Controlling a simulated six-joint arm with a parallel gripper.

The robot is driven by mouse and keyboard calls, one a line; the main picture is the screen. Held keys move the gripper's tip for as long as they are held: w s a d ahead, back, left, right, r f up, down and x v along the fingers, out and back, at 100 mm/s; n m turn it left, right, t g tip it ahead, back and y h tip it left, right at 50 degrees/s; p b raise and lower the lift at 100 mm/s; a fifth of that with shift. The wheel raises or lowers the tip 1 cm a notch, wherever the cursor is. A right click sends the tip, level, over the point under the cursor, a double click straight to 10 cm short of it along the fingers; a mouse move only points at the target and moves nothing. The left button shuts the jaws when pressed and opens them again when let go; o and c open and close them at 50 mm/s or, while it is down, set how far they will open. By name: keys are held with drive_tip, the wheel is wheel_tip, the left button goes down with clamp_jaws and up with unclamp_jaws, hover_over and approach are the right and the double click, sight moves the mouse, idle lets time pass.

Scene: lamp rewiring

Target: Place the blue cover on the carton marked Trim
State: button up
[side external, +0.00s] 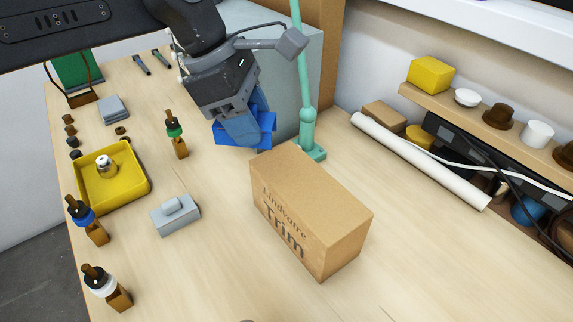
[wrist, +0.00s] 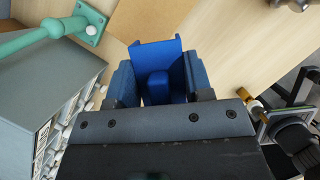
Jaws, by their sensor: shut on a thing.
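My gripper (side external: 241,122) is shut on the blue cover (side external: 262,127), just behind and left of the carton in the side view. In the wrist view the blue cover (wrist: 155,57) sits between the two blue fingers of my gripper (wrist: 156,85), with a raised grip in its middle. The brown carton (side external: 320,210) marked "Trim" stands upright on the table, with a bare top. Part of the carton (wrist: 150,18) shows at the top of the wrist view. The cover is apart from the carton top.
A green lamp post (side external: 306,115) stands right behind the carton, near my gripper. A grey lidded block (side external: 175,216), a yellow tray (side external: 128,200) and dropper bottles (side external: 107,290) are at left. A long white roll (side external: 420,160) lies at right. Table right of the carton is clear.

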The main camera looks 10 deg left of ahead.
sight(262, 127)
drive_tip(key=d+f, duration=0.1)
drive_tip(key=s+d+f, duration=0.1)
drive_tip(key=d, duration=0.1)
drive_tip(key=d+f, duration=0.1)
drive_tip(key=shift+s+d, duration=0.2)
drive_tip(key=shift+d, duration=0.15)
drive_tip(key=shift+f, duration=2)
drive_tip(key=shift+f, duration=0.15)
drive_tip(key=o, duration=1)
drive_tip(key=shift+c, duration=0.2)
drive_tip(key=v, duration=1.2)
